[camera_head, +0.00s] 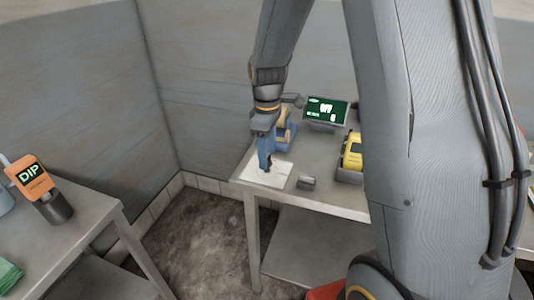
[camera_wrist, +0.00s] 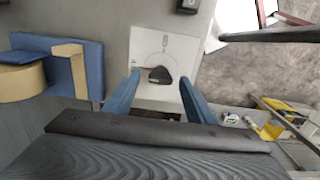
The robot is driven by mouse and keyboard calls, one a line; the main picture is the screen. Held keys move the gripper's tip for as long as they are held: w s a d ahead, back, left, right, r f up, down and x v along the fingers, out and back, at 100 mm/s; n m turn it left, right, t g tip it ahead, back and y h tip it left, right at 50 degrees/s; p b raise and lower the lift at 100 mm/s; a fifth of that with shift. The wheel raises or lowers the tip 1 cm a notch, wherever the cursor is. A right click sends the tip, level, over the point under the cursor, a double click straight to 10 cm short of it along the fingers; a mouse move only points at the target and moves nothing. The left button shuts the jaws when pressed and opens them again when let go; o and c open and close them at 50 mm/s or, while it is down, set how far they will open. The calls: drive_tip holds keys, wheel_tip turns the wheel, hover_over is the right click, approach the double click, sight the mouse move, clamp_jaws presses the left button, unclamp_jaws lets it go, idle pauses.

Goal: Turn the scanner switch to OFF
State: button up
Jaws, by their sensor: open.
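The scanner switch is a white plate (camera_wrist: 146,43) with a dark rotary knob (camera_wrist: 160,75) and a faint arc drawn around it. A small red mark shows at the knob's left side. In the head view the white plate (camera_head: 282,169) lies on the metal table, and the knob is hidden by my gripper. My gripper (camera_wrist: 160,77) is open, with one blue finger on each side of the knob in the wrist view. I cannot tell whether the fingers touch it. In the head view my gripper (camera_head: 267,168) points down over the plate.
A green display (camera_head: 326,110) behind the plate seems to read OFF. A blue and tan object (camera_wrist: 75,68) stands close beside the plate. A small grey block (camera_head: 307,183) and a yellow device (camera_head: 352,150) are to the right. An orange DIP sign (camera_head: 32,176) stands on the left table.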

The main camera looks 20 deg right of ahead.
wheel_tip(320, 180, up, 7)
drive_tip(key=shift+r+b, duration=0.2)
drive_tip(key=shift+b, duration=0.65)
drive_tip(key=s+f+m, duration=0.2)
drive_tip(key=s+m, duration=0.3)
drive_tip(key=s, duration=0.3)
drive_tip(key=s+f+m+t, duration=0.1)
drive_tip(key=s+f+m, duration=0.2)
drive_tip(key=s+m, duration=0.3)
drive_tip(key=s, duration=0.3)
drive_tip(key=shift+f, duration=0.3)
